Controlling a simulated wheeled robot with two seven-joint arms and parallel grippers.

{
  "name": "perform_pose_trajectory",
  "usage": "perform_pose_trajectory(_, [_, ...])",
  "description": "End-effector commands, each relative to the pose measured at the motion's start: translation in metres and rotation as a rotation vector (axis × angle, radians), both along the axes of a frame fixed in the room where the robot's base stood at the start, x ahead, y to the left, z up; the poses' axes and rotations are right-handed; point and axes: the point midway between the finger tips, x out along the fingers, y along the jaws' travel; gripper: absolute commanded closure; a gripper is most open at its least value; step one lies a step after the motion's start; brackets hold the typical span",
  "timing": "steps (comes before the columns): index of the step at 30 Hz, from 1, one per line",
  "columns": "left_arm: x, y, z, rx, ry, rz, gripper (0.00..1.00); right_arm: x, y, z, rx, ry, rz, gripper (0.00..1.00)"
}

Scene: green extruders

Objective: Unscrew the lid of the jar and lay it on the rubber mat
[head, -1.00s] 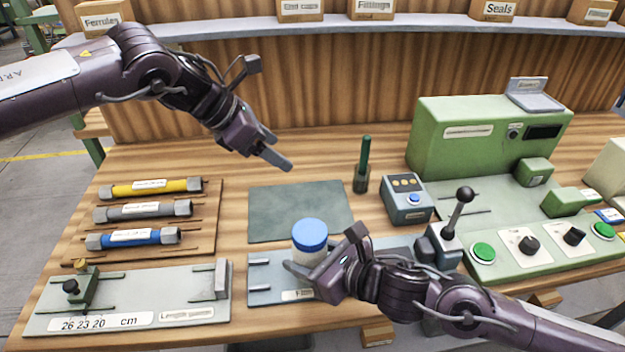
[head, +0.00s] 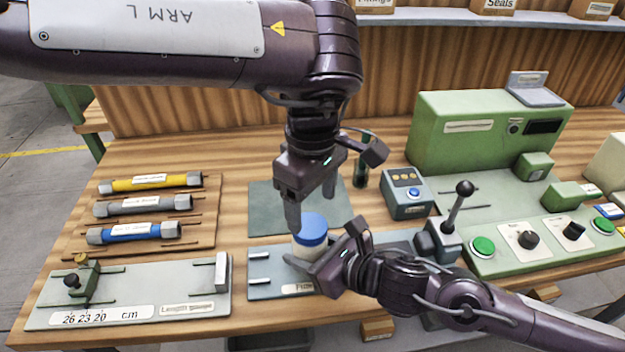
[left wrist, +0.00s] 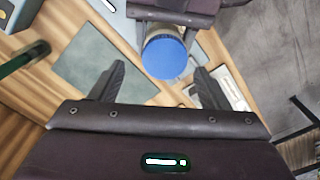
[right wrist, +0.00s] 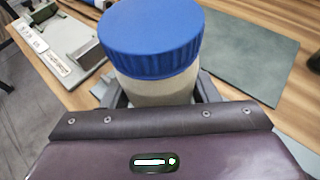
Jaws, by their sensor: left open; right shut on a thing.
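The jar (right wrist: 155,88) has a pale body and a ribbed blue lid (head: 310,229), which sits on its top. The jar stands upright over the front fixture plate. My right gripper (head: 306,268) is shut on the jar's body, below the lid. My left gripper (head: 312,208) is open and empty, pointing down above the lid. In the left wrist view the lid (left wrist: 165,57) shows beyond the two fingers, roughly between them and not touched. The dark green rubber mat (head: 268,215) lies bare behind the jar, partly hidden by my left gripper.
A dark green marker-like rod in a holder (head: 361,172) stands right of the mat. A small control box (head: 406,195) and a lever (head: 457,212) are further right. Coloured tubes (head: 150,183) and a length gauge (head: 130,295) lie at the left.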

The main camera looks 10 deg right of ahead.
Motion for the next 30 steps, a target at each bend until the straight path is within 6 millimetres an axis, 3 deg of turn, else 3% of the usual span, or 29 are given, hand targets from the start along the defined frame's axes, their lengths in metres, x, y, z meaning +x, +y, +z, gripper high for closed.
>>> perform_pose_trajectory(7, [0.000, 0.000, -0.028, -0.001, 0.001, 0.001, 0.30, 0.000, 0.000, 0.002, 0.003, -0.003, 0.000, 1.00])
perform_pose_trajectory(17, [0.000, 0.000, -0.032, -0.001, -0.001, 0.001, 0.30, 0.000, 0.000, 0.002, 0.002, -0.002, 0.000, 1.00])
perform_pose_trajectory(27, [0.001, -0.001, -0.031, -0.005, -0.004, 0.000, 0.72, -0.001, 0.002, 0.002, 0.004, -0.002, 0.006, 1.00])
perform_pose_trajectory(30, [0.001, -0.002, -0.031, -0.006, -0.005, 0.007, 0.75, -0.002, 0.003, 0.002, 0.004, -0.002, 0.008, 1.00])
